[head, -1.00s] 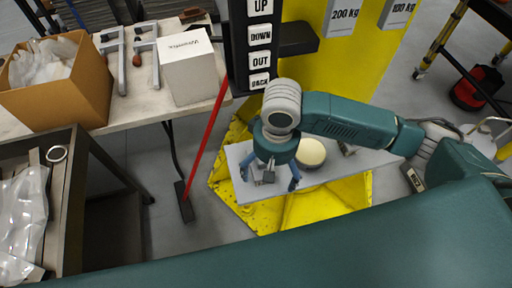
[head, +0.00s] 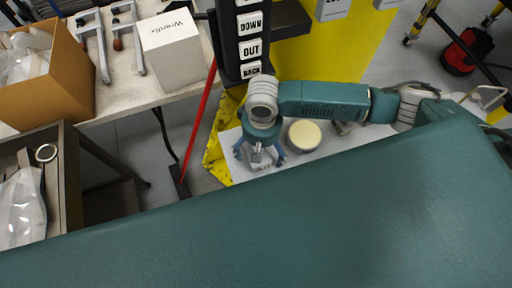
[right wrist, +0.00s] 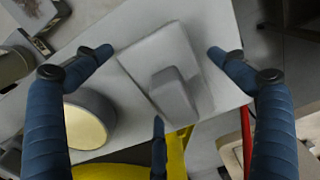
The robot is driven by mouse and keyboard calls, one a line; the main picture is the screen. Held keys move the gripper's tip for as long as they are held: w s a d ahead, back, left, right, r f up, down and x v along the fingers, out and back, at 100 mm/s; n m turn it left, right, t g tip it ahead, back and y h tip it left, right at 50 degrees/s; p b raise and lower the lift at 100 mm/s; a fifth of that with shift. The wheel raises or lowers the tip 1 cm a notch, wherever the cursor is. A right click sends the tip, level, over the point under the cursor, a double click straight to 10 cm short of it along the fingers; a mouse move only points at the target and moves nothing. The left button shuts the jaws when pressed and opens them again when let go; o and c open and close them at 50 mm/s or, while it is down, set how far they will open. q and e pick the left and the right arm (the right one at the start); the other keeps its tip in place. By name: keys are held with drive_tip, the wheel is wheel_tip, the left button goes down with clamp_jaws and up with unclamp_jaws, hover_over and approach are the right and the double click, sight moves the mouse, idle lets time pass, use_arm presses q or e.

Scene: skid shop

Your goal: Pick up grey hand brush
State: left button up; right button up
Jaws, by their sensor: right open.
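The grey hand brush (right wrist: 172,85), a flat rectangular block with a raised grip, lies on a pale grey board (right wrist: 115,30) in the right wrist view. My right gripper (right wrist: 160,60) is open above it, with fingers on both sides and a third finger at its lower edge. I see a gap between the side fingers and the brush. In the head view my right gripper (head: 259,157) points down over the board, and its fingers partly hide the brush. My left gripper is not in view.
A round tin with a cream top (head: 304,135) stands close beside the gripper on the board. A red-handled pole (head: 199,123) leans left of it. A black post with signs (head: 243,50) rises behind. A table at left holds a white box (head: 171,50) and cardboard box (head: 78,80).

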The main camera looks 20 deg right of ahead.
drive_tip(key=c, duration=1.2)
drive_tip(key=shift+c, duration=0.7)
drive_tip(key=shift+r+b, duration=0.3)
drive_tip(key=shift+r, duration=0.25)
drive_tip(key=shift+s+r+b, duration=0.3)
drive_tip(key=shift+r, duration=0.25)
drive_tip(key=shift+s+r+b, duration=0.3)
drive_tip(key=shift+r, duration=0.25)
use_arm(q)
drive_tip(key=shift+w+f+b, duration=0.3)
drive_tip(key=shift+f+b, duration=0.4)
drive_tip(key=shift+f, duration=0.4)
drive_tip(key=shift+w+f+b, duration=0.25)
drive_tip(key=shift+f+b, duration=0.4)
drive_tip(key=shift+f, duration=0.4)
use_arm(e)
drive_tip(key=s, duration=1.7)
drive_tip(key=shift+d+r, duration=0.15)
drive_tip(key=shift+d, duration=0.2)
